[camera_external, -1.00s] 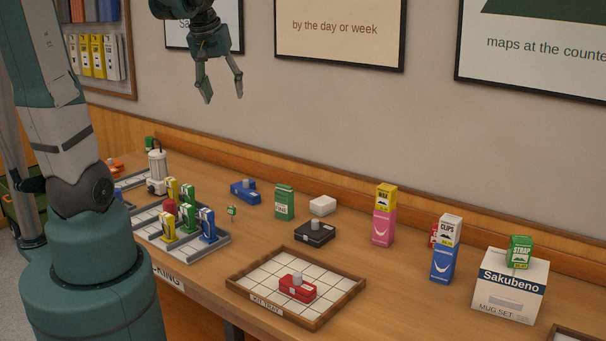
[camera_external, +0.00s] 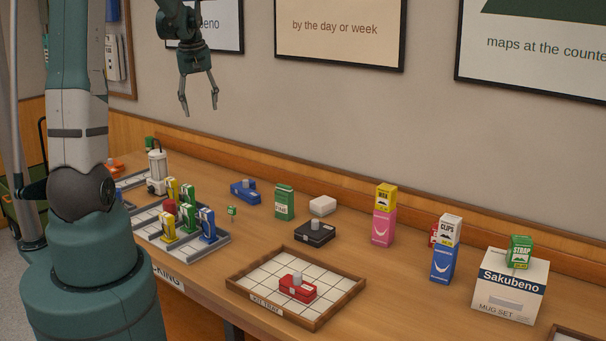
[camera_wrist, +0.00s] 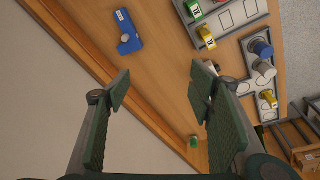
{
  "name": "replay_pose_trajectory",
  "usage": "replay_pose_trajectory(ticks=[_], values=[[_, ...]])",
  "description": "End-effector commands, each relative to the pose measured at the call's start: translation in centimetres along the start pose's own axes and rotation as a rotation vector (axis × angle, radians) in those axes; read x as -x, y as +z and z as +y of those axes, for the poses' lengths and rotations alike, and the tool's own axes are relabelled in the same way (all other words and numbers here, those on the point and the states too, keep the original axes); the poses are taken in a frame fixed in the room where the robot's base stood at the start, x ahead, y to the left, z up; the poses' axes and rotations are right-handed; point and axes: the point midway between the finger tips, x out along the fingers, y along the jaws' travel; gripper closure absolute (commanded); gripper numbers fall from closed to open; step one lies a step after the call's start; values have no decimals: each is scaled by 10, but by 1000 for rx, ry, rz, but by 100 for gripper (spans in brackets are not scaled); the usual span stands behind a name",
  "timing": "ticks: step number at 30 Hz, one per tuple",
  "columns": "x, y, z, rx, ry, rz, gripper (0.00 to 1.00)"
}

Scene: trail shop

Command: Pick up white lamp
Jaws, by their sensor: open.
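The white lamp (camera_external: 156,166) looks like an upright white lantern with a dark handle, standing at the far left of the counter by the grey trays. In the wrist view I cannot clearly pick it out; my right finger covers part of that area. My gripper (camera_external: 200,108) is open and empty, pointing down, high above the counter near the wall. It is above and to the right of the lamp in the external view. Both fingers of the gripper (camera_wrist: 160,85) show wide apart in the wrist view, with nothing between them.
A grey tray (camera_external: 222,243) holds several coloured boxes just right of the lamp. A blue device (camera_external: 243,191), a green box (camera_external: 285,202), a white block (camera_external: 322,206) and a black device (camera_external: 314,234) stand further right. A wooden kit tray (camera_external: 344,302) holds a red device (camera_external: 297,286).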

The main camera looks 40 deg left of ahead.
Motion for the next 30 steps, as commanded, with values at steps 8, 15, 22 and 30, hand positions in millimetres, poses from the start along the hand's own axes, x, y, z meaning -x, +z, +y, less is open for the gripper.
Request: replay_pose_trajectory(ticks=[8, 15, 22, 30], values=[[-48, -51, -36, 121, -33, -38, 47], [-91, -88, -72, 223, -62, -73, 47], [-133, -118, -110, 318, -87, -104, 47], [-181, -144, -155, 419, -113, -137, 47]])
